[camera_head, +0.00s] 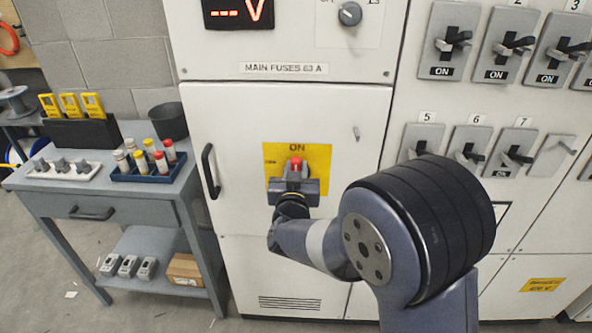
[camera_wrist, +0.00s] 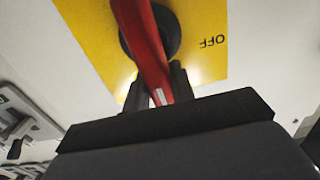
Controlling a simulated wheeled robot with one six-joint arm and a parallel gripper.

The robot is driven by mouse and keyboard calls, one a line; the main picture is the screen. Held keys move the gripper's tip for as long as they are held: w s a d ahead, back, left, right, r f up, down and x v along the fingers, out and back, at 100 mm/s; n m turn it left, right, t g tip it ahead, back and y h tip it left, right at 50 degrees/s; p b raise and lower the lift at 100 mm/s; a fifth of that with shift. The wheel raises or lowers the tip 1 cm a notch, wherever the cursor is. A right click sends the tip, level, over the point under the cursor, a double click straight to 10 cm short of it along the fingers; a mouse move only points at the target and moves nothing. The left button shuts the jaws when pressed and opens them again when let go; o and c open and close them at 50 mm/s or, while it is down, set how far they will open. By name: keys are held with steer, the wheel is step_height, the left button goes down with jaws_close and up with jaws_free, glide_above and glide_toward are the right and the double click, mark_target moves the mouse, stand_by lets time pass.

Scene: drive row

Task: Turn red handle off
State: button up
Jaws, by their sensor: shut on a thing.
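The red handle (camera_head: 296,163) sits on a yellow plate (camera_head: 320,160) on the cabinet door. The plate reads ON above the handle. In the wrist view the red handle (camera_wrist: 146,45) runs from a round black hub (camera_wrist: 170,35) down between my fingers, with OFF printed on the yellow plate to the right. My gripper (camera_head: 294,182) is in front of the handle and hides much of it in the head view. In the wrist view my gripper (camera_wrist: 161,90) is shut on the red handle, one dark finger on each side.
A black door pull (camera_head: 210,171) is left of the plate. Several grey switches (camera_head: 447,42) line the panel at right. A grey workbench (camera_head: 130,195) stands at left, with a blue tray (camera_head: 148,177) of coloured fuses and a dark bin (camera_head: 168,121).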

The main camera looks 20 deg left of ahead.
jaws_close()
steer(key=shift+a, duration=0.1)
steer(key=n, duration=0.1)
steer(key=n+p, duration=0.1)
steer(key=n, duration=0.1)
steer(key=shift+s+a, duration=0.15)
steer(key=shift+a, duration=0.25)
steer(key=shift+s+a+f+n+p, duration=0.1)
steer(key=shift+a+f+n+p, duration=0.6)
steer(key=shift+n, duration=1.75)
steer(key=shift+s+a+f+n+p, duration=0.15)
steer(key=shift+f+n+p, duration=0.6)
steer(key=shift+n, duration=1.75)
steer(key=shift+s+a+f+n+p, duration=0.1)
steer(key=shift+a+f+n+p, duration=0.65)
steer(key=shift+n, duration=1.7)
steer(key=shift+d+r+p, duration=0.25)
steer(key=shift+r+p, duration=0.05)
steer(key=shift+p, duration=0.05)
steer(key=o, duration=0.7)
jaws_free()
